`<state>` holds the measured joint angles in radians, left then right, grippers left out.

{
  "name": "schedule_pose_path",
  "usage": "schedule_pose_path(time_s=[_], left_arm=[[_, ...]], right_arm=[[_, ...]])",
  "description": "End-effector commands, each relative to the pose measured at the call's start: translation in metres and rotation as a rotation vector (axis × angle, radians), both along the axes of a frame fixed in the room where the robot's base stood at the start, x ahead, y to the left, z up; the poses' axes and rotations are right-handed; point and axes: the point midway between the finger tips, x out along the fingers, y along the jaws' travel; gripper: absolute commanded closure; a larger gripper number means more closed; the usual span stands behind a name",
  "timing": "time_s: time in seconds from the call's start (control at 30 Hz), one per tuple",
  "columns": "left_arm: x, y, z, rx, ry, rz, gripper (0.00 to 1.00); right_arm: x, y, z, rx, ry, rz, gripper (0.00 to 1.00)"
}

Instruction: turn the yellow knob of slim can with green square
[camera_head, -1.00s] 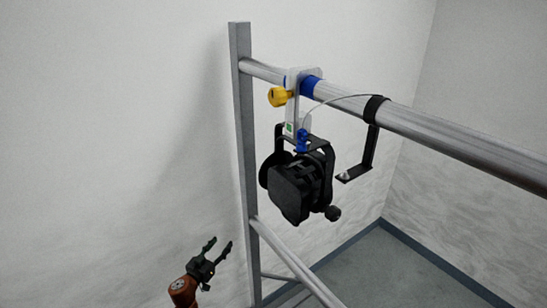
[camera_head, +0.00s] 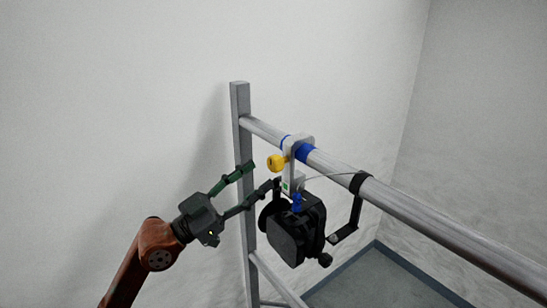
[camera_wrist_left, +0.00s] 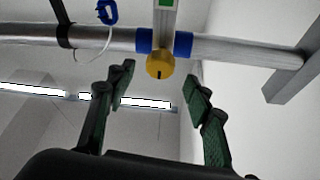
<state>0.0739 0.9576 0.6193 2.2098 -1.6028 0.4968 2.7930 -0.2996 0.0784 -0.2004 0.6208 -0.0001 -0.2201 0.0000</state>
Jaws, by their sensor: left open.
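The slim black can (camera_head: 296,232) hangs from a clamp (camera_head: 296,150) on a silver rail. The clamp bears a green square (camera_head: 286,187) and a yellow knob (camera_head: 275,162) on its left side. My left gripper (camera_head: 262,175) is open and empty, its fingers pointing right, just left of the knob and can. In the left wrist view the knob (camera_wrist_left: 160,65) lies ahead, between and beyond the two open fingertips (camera_wrist_left: 158,82), apart from both. A small dark mark shows on the knob's face. My right gripper is not in view.
The silver rail (camera_head: 420,220) runs from a grey upright post (camera_head: 241,105) toward the lower right. A black bracket (camera_head: 355,210) hangs from it, and a thin cable (camera_head: 335,176) loops to the can. Free room lies left of the post.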

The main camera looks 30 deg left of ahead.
Motion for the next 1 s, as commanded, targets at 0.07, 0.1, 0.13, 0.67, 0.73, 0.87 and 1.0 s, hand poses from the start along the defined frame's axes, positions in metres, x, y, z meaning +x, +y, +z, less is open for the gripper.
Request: schedule_pose_path(time_s=[0.07,0.1,0.13,0.67,0.73,0.87,1.0], left_arm=[[0.011,-0.006,0.008,0.002,-0.002,-0.001,0.53],[0.016,-0.009,0.011,0.002,-0.001,-0.003,0.53],[0.020,-0.011,0.013,0.001,-0.002,-0.002,0.53],[0.053,-0.026,0.023,-0.002,0.000,-0.002,0.53],[0.053,-0.026,0.023,-0.002,0.000,-0.002,0.53],[0.052,-0.026,0.023,-0.002,0.000,-0.002,0.60],[0.052,-0.026,0.023,-0.002,0.000,-0.002,0.69]], right_arm=[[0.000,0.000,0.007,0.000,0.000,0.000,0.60],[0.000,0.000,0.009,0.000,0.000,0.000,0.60],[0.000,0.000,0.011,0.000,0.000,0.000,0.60],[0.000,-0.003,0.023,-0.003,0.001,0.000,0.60],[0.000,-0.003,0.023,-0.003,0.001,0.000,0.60],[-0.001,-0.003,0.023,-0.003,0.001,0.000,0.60],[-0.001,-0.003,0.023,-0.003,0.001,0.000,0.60]])
